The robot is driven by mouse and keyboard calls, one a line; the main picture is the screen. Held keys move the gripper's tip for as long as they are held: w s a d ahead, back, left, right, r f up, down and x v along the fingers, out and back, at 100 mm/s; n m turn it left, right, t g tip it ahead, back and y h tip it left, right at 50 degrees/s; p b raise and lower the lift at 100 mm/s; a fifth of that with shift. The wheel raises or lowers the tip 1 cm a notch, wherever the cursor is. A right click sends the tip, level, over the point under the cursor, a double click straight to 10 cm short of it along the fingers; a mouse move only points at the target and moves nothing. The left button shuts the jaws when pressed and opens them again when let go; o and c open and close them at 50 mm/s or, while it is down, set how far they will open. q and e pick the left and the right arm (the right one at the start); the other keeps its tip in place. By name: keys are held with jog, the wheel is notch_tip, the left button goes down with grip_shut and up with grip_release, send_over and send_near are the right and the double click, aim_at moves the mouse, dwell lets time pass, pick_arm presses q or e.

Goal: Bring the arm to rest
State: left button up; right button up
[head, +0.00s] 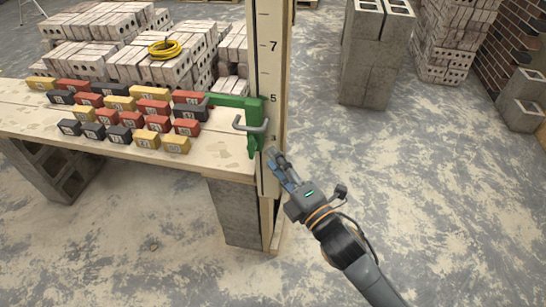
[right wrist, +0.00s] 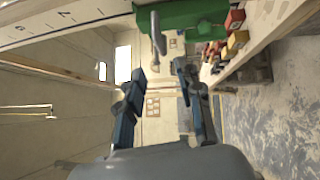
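My right arm comes in from the lower right in the head view. Its gripper (head: 277,160) is beside the numbered post (head: 268,70), just below and right of the green slider (head: 254,125) with its metal handle (head: 249,124). In the right wrist view my gripper (right wrist: 160,72) has its two blue fingers apart, with nothing between them. The green slider (right wrist: 185,15) and its handle (right wrist: 158,35) are beyond the fingertips. The gripper looks apart from the handle, though the exact gap is hard to judge. My left gripper is not in view.
A wooden bench top (head: 215,150) on grey blocks (head: 232,205) holds several red, yellow and black small blocks. Brick stacks (head: 165,65) with a yellow coil (head: 165,49) stand behind. Grey hollow blocks (head: 372,65) stand at the back right.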

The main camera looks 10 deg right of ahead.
dwell(0.3)
